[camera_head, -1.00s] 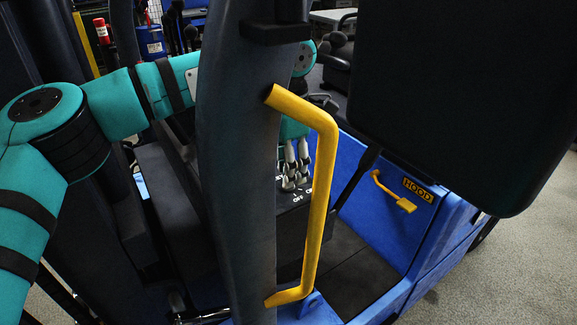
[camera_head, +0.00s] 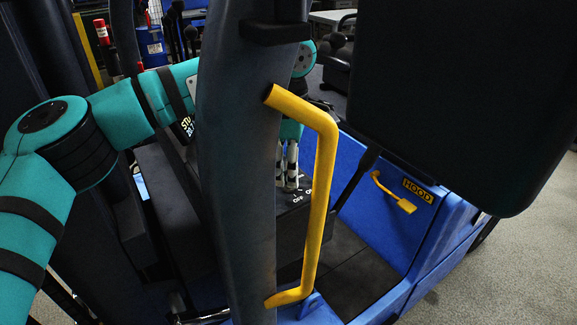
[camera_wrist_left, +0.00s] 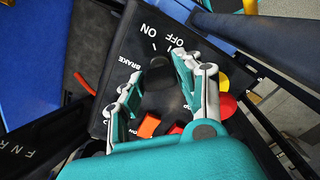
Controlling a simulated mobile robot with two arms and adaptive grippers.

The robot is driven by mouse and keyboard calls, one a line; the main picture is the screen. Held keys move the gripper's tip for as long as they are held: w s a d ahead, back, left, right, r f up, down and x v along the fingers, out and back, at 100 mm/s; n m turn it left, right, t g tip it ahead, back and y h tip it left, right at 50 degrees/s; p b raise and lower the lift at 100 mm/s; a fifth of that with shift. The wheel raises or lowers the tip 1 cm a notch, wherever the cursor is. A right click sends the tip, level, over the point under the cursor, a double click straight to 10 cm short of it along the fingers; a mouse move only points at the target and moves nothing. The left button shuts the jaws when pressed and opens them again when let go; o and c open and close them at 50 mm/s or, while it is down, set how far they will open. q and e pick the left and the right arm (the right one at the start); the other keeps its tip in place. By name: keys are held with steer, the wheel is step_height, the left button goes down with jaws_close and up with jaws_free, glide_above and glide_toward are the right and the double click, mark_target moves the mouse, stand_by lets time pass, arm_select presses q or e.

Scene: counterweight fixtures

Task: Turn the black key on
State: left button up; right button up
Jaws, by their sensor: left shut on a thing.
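The black key (camera_wrist_left: 158,72) shows in the left wrist view on a dark control panel (camera_wrist_left: 120,60), below white ON and OFF lettering. My left gripper (camera_wrist_left: 157,82) has one finger on each side of the key and is shut on it. Which mark the key points to is not clear. In the head view my left gripper (camera_head: 287,170) shows between the dark post and the yellow handle, fingers down at the panel. The key is hidden there. My right gripper is in neither view.
A dark post (camera_head: 235,160) and a yellow grab handle (camera_head: 322,190) stand in front of my left gripper. A big black panel (camera_head: 460,90) fills the upper right. Red and yellow buttons (camera_wrist_left: 223,105) and an orange switch (camera_wrist_left: 149,125) lie close to the fingers.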

arm_select(q)
steer(key=shift+r, duration=0.1)
stand_by(0.4)
steer(key=o, duration=1.1)
steer(key=shift+o, duration=0.2)
step_height(320, 180, up, 12)
